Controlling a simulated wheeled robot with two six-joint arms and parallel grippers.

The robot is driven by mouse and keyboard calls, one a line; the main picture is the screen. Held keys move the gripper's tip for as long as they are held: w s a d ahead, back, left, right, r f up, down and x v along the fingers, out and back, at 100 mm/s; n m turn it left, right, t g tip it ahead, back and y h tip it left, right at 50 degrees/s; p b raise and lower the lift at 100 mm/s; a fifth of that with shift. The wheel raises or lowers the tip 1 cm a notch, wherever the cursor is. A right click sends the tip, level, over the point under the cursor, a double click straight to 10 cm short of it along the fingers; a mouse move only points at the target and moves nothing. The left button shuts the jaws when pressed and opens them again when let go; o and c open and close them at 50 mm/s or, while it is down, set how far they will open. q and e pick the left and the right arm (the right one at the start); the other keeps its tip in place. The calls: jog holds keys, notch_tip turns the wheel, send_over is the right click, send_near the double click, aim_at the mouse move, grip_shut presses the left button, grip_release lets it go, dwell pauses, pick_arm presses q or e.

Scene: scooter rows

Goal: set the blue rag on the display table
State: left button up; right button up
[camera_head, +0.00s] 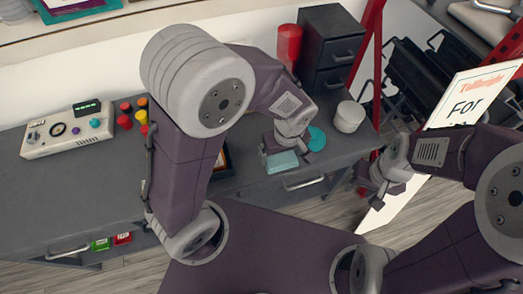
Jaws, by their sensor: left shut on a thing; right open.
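A pale blue-teal folded piece, which looks like the blue rag (282,162), is at the fingertips of my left gripper (280,148). The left gripper is shut on it, over the front part of a long dark grey table (245,180). I cannot tell whether the rag touches the tabletop. No label shows whether this grey table is the display table. My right gripper (374,188) is open and empty, off the table's right end and in front of a white sign.
A teal disc (316,139) lies just right of the rag, with a white cup (349,117) beyond. A dark drawer unit (329,52) and red cylinder (289,43) stand behind. A control box (68,129) sits left. The sign (462,105) leans at right.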

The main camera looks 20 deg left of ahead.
pick_arm(q)
jog(key=w+a+f, duration=0.2)
jog(key=a, duration=0.1)
jog(key=w+a+f, duration=0.1)
jog(key=a, duration=0.1)
jog(key=shift+w+f, duration=0.15)
jog(key=shift+f, duration=0.15)
notch_tip(320, 180, down, 4)
jog(key=shift+f+b, duration=0.1)
jog(key=shift+b, duration=0.65)
jog(key=o, duration=0.9)
jog(key=shift+r, duration=0.5)
jog(key=r+p, duration=0.1)
jog(key=r, duration=0.2)
jog(key=s+r+p, duration=0.1)
jog(key=r, duration=0.3)
jog(key=d+r+p, duration=0.1)
jog(key=r, duration=0.3)
jog(key=shift+s+r, duration=0.1)
jog(key=shift+s, duration=0.05)
